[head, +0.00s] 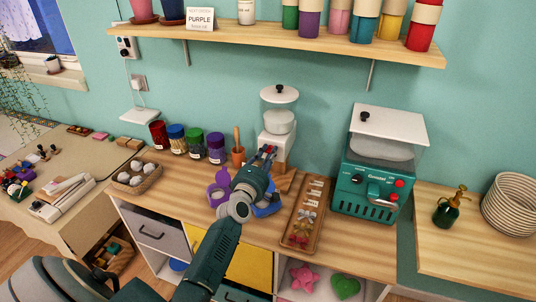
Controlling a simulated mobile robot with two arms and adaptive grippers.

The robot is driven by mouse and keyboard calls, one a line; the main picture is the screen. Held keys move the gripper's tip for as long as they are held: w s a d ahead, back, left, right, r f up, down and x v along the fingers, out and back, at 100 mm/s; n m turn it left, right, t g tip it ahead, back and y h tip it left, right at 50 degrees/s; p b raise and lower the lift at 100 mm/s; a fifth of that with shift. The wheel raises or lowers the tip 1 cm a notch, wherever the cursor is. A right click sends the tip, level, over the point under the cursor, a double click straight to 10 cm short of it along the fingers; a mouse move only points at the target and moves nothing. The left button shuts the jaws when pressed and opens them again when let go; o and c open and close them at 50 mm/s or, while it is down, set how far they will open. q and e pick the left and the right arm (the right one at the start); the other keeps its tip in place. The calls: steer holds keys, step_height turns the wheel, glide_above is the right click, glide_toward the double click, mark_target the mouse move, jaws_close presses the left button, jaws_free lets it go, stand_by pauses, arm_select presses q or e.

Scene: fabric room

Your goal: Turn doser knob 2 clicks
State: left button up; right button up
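A white dispenser with a clear hopper and black top knob (279,115), which looks like the doser, stands at the back of the wooden counter against the wall. My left arm reaches up from the bottom left. My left gripper (268,151) is at the front of the dispenser's white body and covers part of it. A doser knob on that front is hidden or too small to make out. I cannot tell whether the fingers touch the dispenser or whether they are open or shut. My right gripper is not in view.
A teal machine (366,190) with knobs stands to the right. A wooden tray (290,239) of small items lies in front. Several colored jars (196,143) and a pot with a wooden tool (238,157) stand left. A purple item (219,186) lies beside my arm. A shelf (285,41) runs above.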

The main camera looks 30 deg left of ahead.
arm_select(q)
steer(key=shift+o, duration=1.2)
steer(key=shift+r, duration=0.35)
steer(key=shift+f, duration=0.1)
